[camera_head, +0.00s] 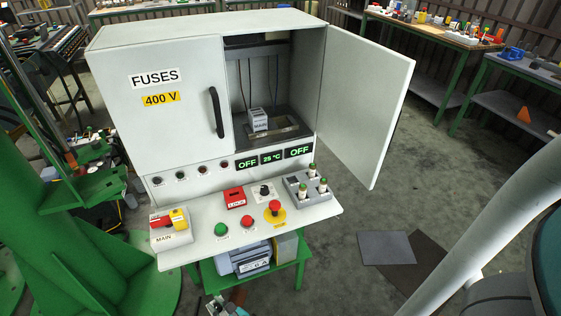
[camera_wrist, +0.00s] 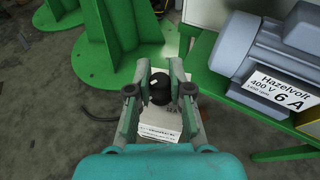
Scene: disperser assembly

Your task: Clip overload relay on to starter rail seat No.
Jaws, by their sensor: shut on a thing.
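My gripper (camera_wrist: 161,76) is shut on a small block, which looks like the overload relay (camera_wrist: 160,132). In the head view only a bit of my gripper (camera_head: 216,308) shows at the bottom edge, low in front of the cabinet. I cannot read a seat number there.
The cabinet's door (camera_head: 367,95) is swung open to the right. Its control shelf (camera_head: 200,247) juts out with buttons and fuses. A grey motor (camera_wrist: 262,50) marked 6 A sits on a green stand below. Green column feet (camera_wrist: 105,55) are near my gripper.

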